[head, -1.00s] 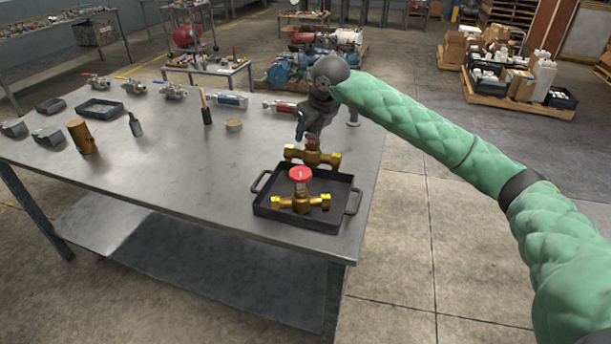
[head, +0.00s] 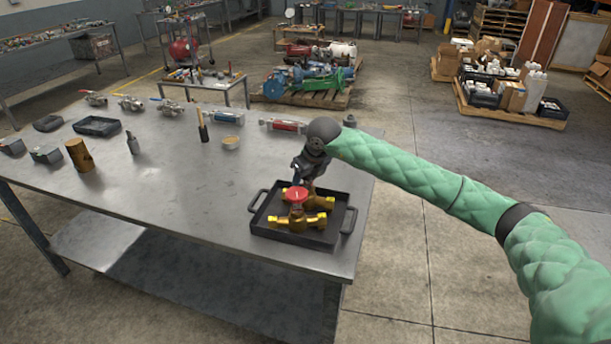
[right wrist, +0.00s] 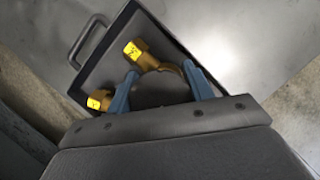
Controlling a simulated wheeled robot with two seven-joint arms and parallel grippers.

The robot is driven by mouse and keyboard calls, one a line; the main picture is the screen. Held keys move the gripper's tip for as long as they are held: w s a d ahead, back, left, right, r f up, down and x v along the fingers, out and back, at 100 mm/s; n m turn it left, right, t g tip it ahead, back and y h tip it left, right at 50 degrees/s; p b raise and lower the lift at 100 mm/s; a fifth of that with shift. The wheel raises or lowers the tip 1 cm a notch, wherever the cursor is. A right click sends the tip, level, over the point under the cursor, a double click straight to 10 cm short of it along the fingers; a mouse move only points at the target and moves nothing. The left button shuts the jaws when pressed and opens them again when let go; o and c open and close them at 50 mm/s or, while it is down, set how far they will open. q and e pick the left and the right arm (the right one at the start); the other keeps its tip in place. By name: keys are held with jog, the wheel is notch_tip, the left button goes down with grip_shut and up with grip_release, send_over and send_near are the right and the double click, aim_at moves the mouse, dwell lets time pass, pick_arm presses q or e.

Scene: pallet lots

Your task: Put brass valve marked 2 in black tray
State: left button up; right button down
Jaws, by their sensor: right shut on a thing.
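The black tray (head: 335,232) sits at the front right corner of the metal table. A brass valve with a red handwheel (head: 298,222) stands in its front part. A second brass valve (head: 322,201) is just behind it, low inside the tray, partly hidden by the handwheel. My right gripper (head: 303,180) points down over the tray and is shut on this rear valve. In the right wrist view, brass (right wrist: 160,66) with yellow end labels shows at the blue fingers (right wrist: 163,88). The label marks are too small to read. I cannot tell whether the rear valve touches the tray floor. My left gripper is out of view.
The table's middle is clear. A loaded pallet (head: 305,94) stands on the floor beyond.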

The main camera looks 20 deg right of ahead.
jog(key=shift+f, duration=0.1)
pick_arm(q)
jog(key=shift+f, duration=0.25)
pick_arm(e)
jog(key=c, duration=0.6)
grip_release()
jog(key=shift+c, duration=0.2)
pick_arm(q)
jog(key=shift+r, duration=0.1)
pick_arm(e)
jog(key=shift+o, duration=0.2)
pick_arm(q)
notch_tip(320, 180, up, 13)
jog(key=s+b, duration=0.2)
jog(key=b, duration=0.1)
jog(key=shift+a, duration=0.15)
pick_arm(e)
jog(key=v, duration=1.2)
jog(key=shift+s+f, duration=0.1)
